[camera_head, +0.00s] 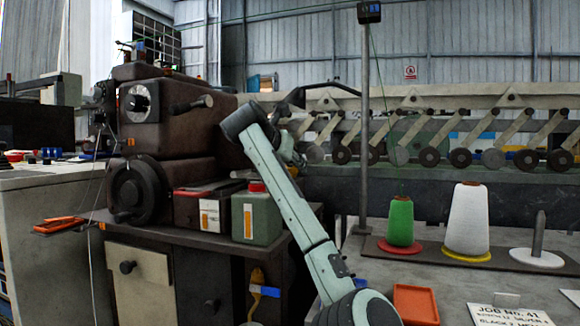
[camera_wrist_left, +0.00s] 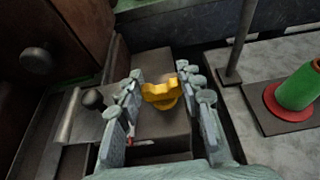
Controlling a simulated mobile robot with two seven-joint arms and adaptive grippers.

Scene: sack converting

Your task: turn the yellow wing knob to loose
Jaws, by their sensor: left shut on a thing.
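The yellow wing knob (camera_wrist_left: 160,92) shows in the left wrist view, in front of a grey-brown block (camera_wrist_left: 160,127). My left gripper (camera_wrist_left: 160,80) has one finger on each side of the knob and is shut on it. The fingers hide parts of the knob's sides, and I cannot read its turn angle. In the head view my left arm rises from the bottom and bends away at the top, and the knob is hidden there. My right gripper is in neither view.
A dark machine (camera_head: 165,125) with a handwheel and a green canister (camera_head: 256,215) stand left of my arm. A metal post (camera_head: 365,120), a green cone (camera_head: 400,222) and a white cone (camera_head: 467,220) stand to the right. A red tray (camera_head: 416,304) lies at the front.

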